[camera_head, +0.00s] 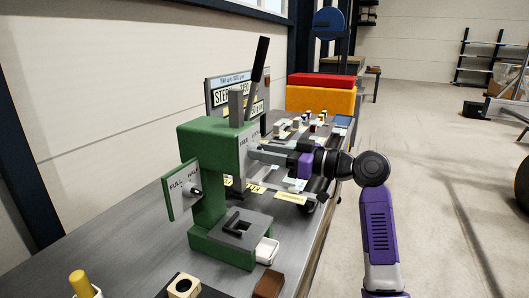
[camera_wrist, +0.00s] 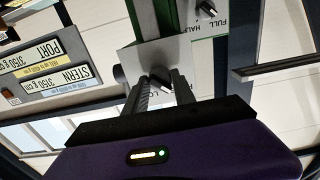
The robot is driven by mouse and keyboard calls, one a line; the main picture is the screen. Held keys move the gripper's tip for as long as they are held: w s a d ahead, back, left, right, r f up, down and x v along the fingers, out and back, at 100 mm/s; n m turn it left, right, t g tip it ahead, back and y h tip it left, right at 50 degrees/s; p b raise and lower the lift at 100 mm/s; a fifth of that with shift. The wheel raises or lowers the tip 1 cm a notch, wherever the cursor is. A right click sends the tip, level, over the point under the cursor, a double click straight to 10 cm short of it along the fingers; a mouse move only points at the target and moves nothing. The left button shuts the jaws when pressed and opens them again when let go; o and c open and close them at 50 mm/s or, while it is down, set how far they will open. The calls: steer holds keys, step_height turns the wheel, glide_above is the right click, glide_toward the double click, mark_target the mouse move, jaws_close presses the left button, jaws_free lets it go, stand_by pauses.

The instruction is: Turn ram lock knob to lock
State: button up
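The green press (camera_head: 205,150) stands on the grey bench, its dark lever (camera_head: 259,65) tilted up. The grey ram lock plate (camera_head: 250,140) is on the press side facing my arm; "FREE" is legible on it, and the rest is partly hidden. The dark ram lock knob (camera_wrist: 160,78) sits on this plate in the wrist view, turned at an angle to the plate edges. My gripper (camera_head: 258,155) reaches the plate from the right. In the wrist view its fingertips (camera_wrist: 160,84) lie on either side of the knob with a narrow gap; contact is unclear.
A FULL/HALF panel (camera_head: 183,188) with its own knob is on the press's left. A sign (camera_wrist: 45,70) reading "STERN" and "PORT" stands behind. Open floor (camera_head: 430,190) is right.

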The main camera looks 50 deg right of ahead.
jaws_close()
steer(key=shift+m, duration=0.3)
steer(key=shift+m+p, duration=6.6)
steer(key=shift+m, duration=2.1)
steer(key=o, duration=0.9)
jaws_free()
